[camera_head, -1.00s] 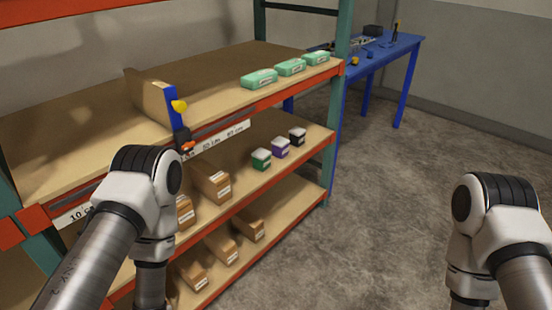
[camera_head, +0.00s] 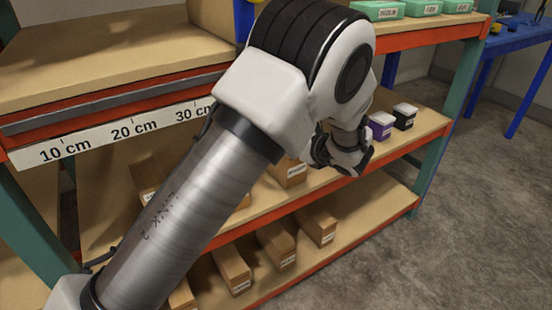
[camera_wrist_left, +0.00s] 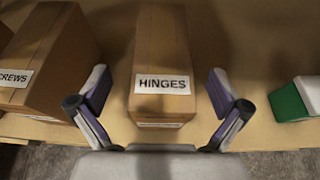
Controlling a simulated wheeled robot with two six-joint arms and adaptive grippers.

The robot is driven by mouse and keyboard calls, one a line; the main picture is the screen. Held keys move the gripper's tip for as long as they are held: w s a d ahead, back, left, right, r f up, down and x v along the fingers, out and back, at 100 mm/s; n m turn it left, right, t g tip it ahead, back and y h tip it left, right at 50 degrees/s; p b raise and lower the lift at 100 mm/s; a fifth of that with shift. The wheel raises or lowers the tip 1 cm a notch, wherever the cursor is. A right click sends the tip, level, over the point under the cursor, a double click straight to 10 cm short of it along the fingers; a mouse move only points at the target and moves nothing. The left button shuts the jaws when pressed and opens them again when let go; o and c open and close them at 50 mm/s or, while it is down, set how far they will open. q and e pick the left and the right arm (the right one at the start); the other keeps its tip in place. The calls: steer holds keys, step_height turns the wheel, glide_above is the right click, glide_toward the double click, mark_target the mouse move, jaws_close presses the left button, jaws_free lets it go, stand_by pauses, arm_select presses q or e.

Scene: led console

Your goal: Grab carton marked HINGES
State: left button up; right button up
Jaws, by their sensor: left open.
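The carton marked HINGES (camera_wrist_left: 160,45) is a brown box with a white label in the middle of the left wrist view. It stands on a wooden shelf. My left gripper (camera_wrist_left: 159,88) is open, with one finger on each side of the carton's front end and a visible gap on both sides. My right gripper is out of view.
A brown SCREWS carton (camera_wrist_left: 55,55) stands left of HINGES, and a green container (camera_wrist_left: 296,99) stands to the right. Purple (camera_head: 380,124) and black (camera_head: 404,116) containers are farther right. More cartons (camera_head: 276,245) sit on the lower shelf. The upper shelf's orange beam (camera_head: 432,37) runs above.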

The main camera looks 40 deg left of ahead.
arm_select(q)
steer(key=b+x, duration=0.1)
steer(key=x, duration=0.3)
steer(key=shift+w+f, duration=0.15)
steer(key=shift+f, duration=0.1)
steer(key=shift+w+a, duration=0.1)
steer(key=shift+a, duration=0.15)
steer(key=shift+d+r, duration=0.1)
steer(key=shift+c, duration=0.4)
steer(key=c, duration=1.8)
